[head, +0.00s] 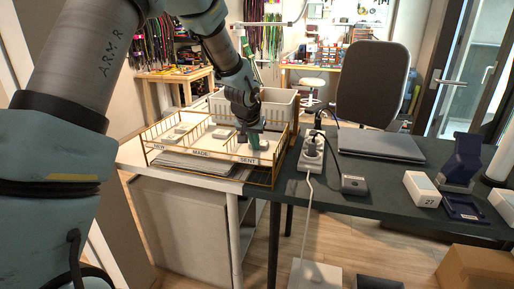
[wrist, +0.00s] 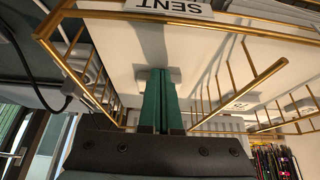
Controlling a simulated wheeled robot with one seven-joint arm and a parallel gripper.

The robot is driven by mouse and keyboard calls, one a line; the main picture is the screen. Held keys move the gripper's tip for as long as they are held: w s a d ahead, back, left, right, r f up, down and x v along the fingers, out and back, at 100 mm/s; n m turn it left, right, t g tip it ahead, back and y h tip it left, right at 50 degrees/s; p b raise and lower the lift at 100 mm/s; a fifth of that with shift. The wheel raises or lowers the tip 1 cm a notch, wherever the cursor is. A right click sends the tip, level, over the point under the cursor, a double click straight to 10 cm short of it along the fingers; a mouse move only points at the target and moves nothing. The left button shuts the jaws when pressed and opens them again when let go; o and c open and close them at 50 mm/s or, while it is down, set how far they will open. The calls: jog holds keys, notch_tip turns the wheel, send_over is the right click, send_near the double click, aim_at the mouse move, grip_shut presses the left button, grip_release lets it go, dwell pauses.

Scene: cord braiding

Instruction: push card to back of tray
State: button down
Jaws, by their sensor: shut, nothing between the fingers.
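The tray (head: 207,157) is a gold wire rack with sections labelled NEW, MADE and SENT; its wire rail also shows in the wrist view (wrist: 110,14). My gripper (head: 247,150) reaches down into the SENT section. In the wrist view its green fingers (wrist: 160,74) are together, with nothing seen between them. A white flat surface, seemingly the card (wrist: 112,45), lies under the fingertips; I cannot tell its edges from the tray floor. A small grey piece (wrist: 175,75) sits at the fingertips, partly hidden by them. Whether the fingers touch the card is unclear.
A white basket (head: 275,103) stands behind the tray. Right of the tray are a power strip (head: 311,152), a small dark box (head: 354,185) and a closed laptop (head: 381,145). Grey sheets (head: 190,166) lie beneath the tray. The wire walls stand close around my fingers.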

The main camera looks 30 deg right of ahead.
aim_at(265, 137)
jog(key=shift+w+d+p, duration=0.75)
jog(key=shift+w+d, duration=1.05)
jog(key=shift+w, duration=0.15)
jog(key=shift+w+d+p, duration=0.75)
jog(key=shift+w+d, duration=1.05)
jog(key=shift+w, duration=0.15)
dwell(1.2)
jog(key=shift+r, duration=0.1)
jog(key=shift+p+v, duration=0.95)
jog(key=shift+v, duration=1.95)
jog(key=shift+s+a, duration=0.1)
jog(key=s+a+r+n+y, duration=0.1)
jog(key=a+r+n, duration=0.1)
jog(key=a, duration=1.1)
jog(key=s+a+r+n+y, duration=0.1)
jog(key=s+a+y, duration=0.1)
jog(key=a, duration=1.1)
jog(key=s+a+n+g, duration=0.2)
jog(key=s+a+n, duration=0.2)
jog(key=s+a, duration=1.3)
jog(key=shift+a+g+y, duration=0.3)
jog(key=shift+a+y, duration=0.1)
jog(key=shift+a, duration=0.75)
